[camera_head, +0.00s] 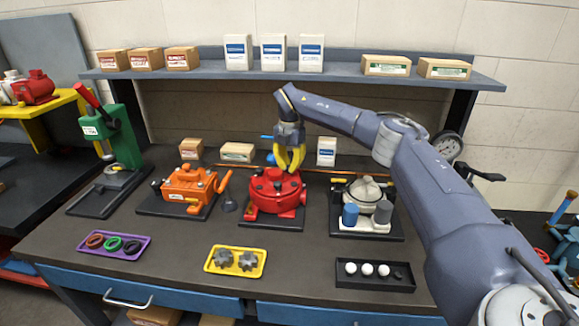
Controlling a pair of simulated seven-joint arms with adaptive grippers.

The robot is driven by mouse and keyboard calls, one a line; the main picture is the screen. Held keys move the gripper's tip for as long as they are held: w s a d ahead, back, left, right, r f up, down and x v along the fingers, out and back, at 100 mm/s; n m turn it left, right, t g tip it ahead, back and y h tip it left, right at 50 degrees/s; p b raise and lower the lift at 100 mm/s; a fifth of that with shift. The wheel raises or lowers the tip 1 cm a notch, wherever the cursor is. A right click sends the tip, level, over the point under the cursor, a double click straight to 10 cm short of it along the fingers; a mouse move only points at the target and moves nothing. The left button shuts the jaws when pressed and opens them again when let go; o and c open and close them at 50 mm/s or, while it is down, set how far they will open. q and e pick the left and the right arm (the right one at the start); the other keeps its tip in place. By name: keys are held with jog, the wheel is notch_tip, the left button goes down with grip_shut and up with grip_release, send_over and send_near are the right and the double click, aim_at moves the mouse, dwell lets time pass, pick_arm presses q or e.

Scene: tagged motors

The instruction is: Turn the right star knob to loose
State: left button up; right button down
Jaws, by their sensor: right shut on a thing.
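A red motor housing (274,191) with several dark knobs on its top stands on a dark base plate in the middle of the bench. My right gripper (290,168), with yellow fingers, points down at the right part of the housing's top. Its fingers are shut on the right star knob, which they mostly hide. Another dark knob (259,171) shows on the left of the housing's top. The knob's turn angle cannot be made out. My left gripper is not in view.
An orange motor (188,184) stands left of the red one, and a white-grey unit (364,192) stands to the right. In front lie a purple tray (97,252), a yellow tray (262,265) and a black tray (378,284). A shelf (210,73) with boxes spans the back.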

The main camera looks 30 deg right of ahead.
aim_at(289, 166)
jog(key=shift+n, duration=0.6)
jog(key=shift+f, duration=0.1)
jog(key=c, duration=1.2)
grip_release()
jog(key=shift+o, duration=0.2)
notch_tip(289, 166, up, 12)
jog(key=shift+n, duration=0.3)
